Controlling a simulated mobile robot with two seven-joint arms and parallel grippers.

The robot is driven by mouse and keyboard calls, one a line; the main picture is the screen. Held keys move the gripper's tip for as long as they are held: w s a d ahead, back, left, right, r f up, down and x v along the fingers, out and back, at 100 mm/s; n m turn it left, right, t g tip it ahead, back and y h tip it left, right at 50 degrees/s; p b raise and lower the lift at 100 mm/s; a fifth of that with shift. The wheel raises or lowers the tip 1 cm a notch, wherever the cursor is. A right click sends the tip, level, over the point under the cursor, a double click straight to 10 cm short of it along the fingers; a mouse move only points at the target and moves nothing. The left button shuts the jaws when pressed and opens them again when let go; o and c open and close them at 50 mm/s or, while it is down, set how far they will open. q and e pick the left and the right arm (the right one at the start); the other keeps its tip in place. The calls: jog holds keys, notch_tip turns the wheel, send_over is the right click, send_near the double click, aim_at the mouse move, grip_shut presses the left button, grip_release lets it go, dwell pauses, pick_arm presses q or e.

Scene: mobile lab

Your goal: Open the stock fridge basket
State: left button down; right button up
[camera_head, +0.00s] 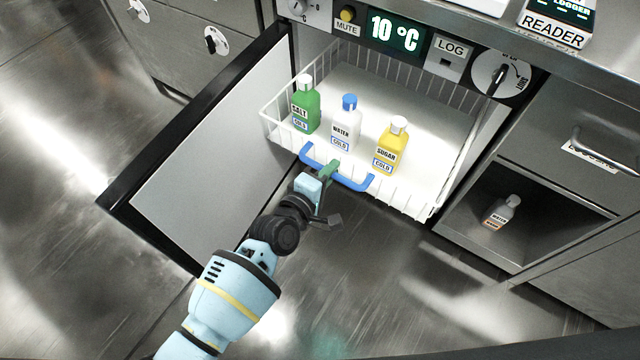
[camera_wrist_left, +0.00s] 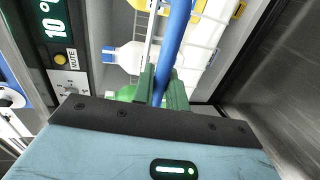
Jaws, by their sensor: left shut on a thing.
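The stock fridge basket (camera_head: 405,197) is a white wire basket, seen in the head view pulled partly out of the open fridge. It has a blue handle (camera_head: 352,184) on its front; the handle also shows in the left wrist view (camera_wrist_left: 175,40). My left gripper (camera_head: 329,172) has its green fingers shut on the blue handle, and the wrist view shows the fingers (camera_wrist_left: 163,88) on both sides of the bar. In the basket stand a green salt bottle (camera_head: 306,108), a white water bottle (camera_head: 345,128) and a yellow sugar bottle (camera_head: 391,148). My right gripper is not in view.
The fridge door (camera_head: 215,150) stands open on the left. A control panel with a 10 °C display (camera_head: 394,33) is above the opening. At right, an open compartment (camera_head: 540,185) holds a grey bottle (camera_head: 502,212). The metal floor in front is clear.

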pick_arm(q)
jog(key=shift+w+d, duration=0.25)
jog(key=shift+w, duration=0.15)
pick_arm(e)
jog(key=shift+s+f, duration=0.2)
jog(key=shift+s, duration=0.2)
pick_arm(q)
jog(key=c, duration=1.5)
grip_release()
